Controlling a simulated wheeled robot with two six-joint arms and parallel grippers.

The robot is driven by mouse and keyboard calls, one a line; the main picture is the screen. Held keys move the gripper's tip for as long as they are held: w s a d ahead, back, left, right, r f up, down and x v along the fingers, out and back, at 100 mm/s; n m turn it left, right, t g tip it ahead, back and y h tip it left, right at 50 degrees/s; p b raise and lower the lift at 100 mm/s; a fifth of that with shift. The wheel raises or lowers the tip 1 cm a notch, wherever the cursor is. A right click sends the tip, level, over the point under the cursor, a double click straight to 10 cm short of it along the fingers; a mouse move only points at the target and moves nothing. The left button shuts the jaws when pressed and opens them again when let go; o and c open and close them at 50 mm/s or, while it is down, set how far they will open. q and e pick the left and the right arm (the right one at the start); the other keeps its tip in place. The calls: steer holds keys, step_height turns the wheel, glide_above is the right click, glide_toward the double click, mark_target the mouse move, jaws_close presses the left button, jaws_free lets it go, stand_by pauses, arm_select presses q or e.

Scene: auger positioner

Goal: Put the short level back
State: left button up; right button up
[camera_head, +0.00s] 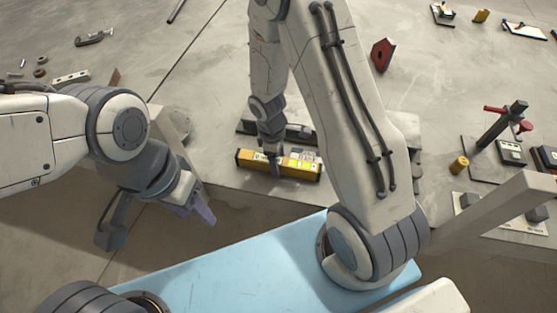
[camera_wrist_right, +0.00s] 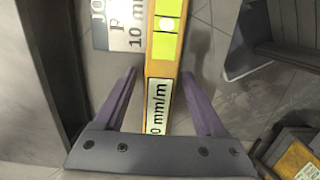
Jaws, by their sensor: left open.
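A yellow level (camera_head: 302,166) lies at the table's near edge in the head view. I take it for the short level. In the right wrist view the yellow level (camera_wrist_right: 164,75), with a green vial and a "mm/m" label, runs between the fingers of my right gripper (camera_wrist_right: 159,75). A narrow gap shows on each side, so this gripper looks open around it. In the head view my right gripper (camera_head: 273,165) reaches down at the level, its tips partly hidden. My left gripper (camera_head: 155,222) is open and empty, left of the table edge.
A dark bar (camera_head: 300,131) lies just behind the level. Another yellow piece with a white label (camera_wrist_right: 298,160) shows at lower right in the wrist view. A red block (camera_head: 382,54) and a stand (camera_head: 500,125) are farther right. The table's back middle is mostly clear.

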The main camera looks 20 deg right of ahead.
step_height(320, 180, up, 12)
steer(key=a+p, duration=0.1)
steer(key=s+a+r+m+y, duration=0.1)
steer(key=s+a+r+m, duration=0.1)
steer(key=s+a+r, duration=0.3)
steer(key=s+a+r+m+y, duration=0.1)
steer(key=s+a+r, duration=0.5)
steer(key=s, duration=0.7)
steer(key=shift+a+r+m+t, duration=0.2)
steer(key=shift+r+m+t, duration=0.1)
steer(key=shift+r+m, duration=0.2)
